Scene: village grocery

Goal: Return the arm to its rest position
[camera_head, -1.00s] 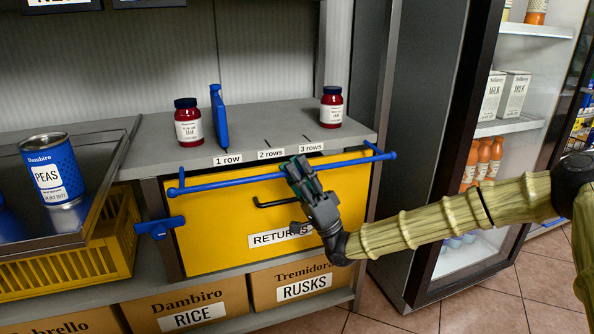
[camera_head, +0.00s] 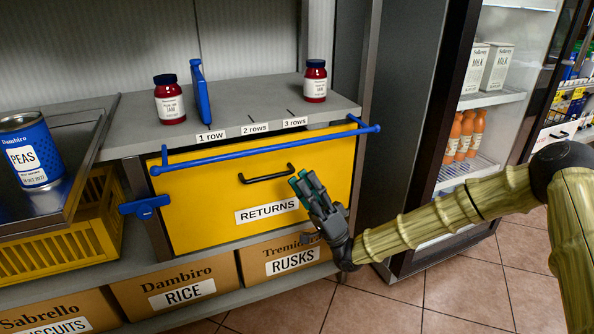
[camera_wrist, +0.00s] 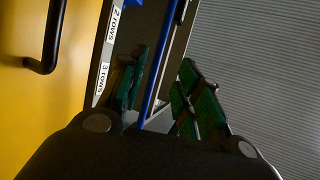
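My gripper (camera_head: 304,184) is in front of the right part of the yellow RETURNS drawer (camera_head: 200,200). It is right of the black handle (camera_head: 266,178) and below the blue rail (camera_head: 265,146). In the wrist view my gripper (camera_wrist: 165,85) has its green-padded fingers spread, with nothing held between them. The blue rail (camera_wrist: 163,60) shows in the gap behind the fingers. The black handle (camera_wrist: 50,40) is at the left of that view. My arm reaches in from the right of the head view.
Two red jars (camera_head: 169,103) (camera_head: 315,84) and a blue divider (camera_head: 201,92) stand on the shelf above the drawer. A PEAS can (camera_head: 32,152) is on the left tray. Cardboard boxes (camera_head: 180,292) sit below. An open fridge (camera_head: 470,130) and tiled floor (camera_head: 460,300) lie right.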

